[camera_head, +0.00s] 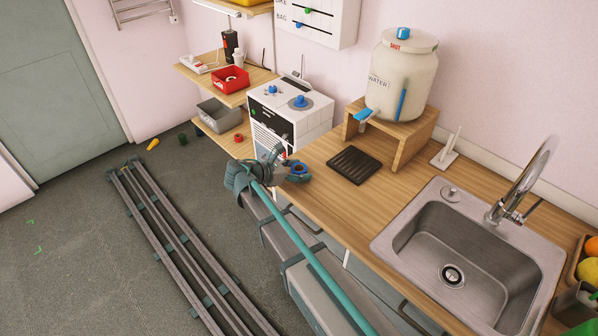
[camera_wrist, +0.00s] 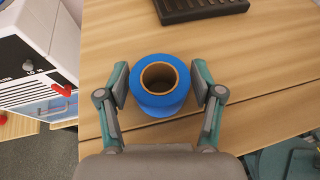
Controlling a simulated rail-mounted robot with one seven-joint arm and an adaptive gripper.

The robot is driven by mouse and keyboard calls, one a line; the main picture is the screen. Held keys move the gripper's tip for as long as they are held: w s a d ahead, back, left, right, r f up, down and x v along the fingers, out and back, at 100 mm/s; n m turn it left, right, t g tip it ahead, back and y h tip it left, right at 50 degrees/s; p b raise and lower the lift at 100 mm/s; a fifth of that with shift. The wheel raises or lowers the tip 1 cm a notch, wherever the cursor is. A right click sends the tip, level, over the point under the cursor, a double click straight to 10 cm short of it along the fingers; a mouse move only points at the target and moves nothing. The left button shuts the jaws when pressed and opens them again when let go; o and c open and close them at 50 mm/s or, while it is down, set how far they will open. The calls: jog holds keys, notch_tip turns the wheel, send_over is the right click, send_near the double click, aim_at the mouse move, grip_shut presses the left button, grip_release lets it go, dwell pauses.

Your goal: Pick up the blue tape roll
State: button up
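The blue tape roll (camera_wrist: 160,101) has a brown cardboard core and lies with its hole facing up on the wooden counter, near the front edge. It shows small in the head view (camera_head: 300,169), partly covered by my gripper (camera_head: 288,166). In the wrist view my gripper (camera_wrist: 160,84) is open. One finger is on each side of the roll, with a narrow gap showing at each side. The lower part of the roll's near side is close to the gripper's palm.
A dark ribbed tray (camera_head: 354,165) lies on the counter (camera_head: 330,205) behind the roll. A white panelled box (camera_head: 290,112) stands to the left. A water dispenser (camera_head: 402,80) on a wooden stand and a sink (camera_head: 452,275) are to the right.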

jog(key=c, duration=0.8)
jog(key=shift+o, duration=0.2)
jog(key=shift+r, duration=0.2)
